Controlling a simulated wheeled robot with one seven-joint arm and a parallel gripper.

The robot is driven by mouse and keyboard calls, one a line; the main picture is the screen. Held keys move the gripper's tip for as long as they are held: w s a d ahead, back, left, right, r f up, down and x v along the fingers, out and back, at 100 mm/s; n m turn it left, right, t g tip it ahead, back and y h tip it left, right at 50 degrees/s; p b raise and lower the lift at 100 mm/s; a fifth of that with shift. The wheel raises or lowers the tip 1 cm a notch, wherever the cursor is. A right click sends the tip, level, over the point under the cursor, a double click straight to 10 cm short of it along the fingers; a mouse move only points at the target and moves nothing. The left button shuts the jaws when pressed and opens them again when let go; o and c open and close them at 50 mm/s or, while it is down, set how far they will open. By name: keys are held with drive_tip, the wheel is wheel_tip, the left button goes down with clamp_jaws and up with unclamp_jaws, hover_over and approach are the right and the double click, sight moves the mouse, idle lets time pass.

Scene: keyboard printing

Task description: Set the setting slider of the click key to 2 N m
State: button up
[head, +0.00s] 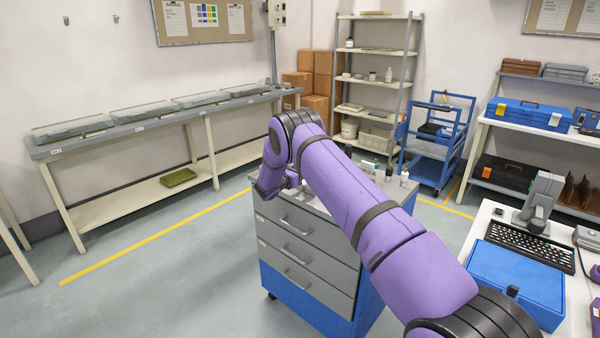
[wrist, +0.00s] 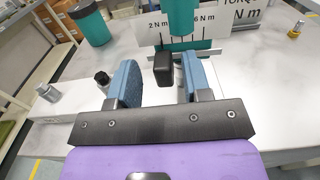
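In the wrist view my gripper (wrist: 163,80) is open, its two blue fingers apart. A black block (wrist: 163,68), perhaps the slider's knob, shows between the fingers, with a gap on each side; whether it is level with the fingertips I cannot tell. Just behind it is a white scale plate (wrist: 160,35) with dark tick marks, "2 N m" at left and "6 N m" at right. A teal part (wrist: 185,18) stands over the scale between these labels. The rest of the click key is hidden or out of frame. In the head view my arm hides the gripper.
A teal and black cylinder (wrist: 92,25) and a small black-capped item (wrist: 102,78) are at left on the worktop. My arm reaches over a grey drawer cabinet (head: 300,250). A laden white table (head: 570,325) is at right.

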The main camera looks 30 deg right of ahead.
drive_tip(key=shift+a, duration=0.1)
drive_tip(key=v, duration=1)
drive_tip(key=shift+a, duration=0.3)
drive_tip(key=shift+s, duration=0.15)
idle(0.9)
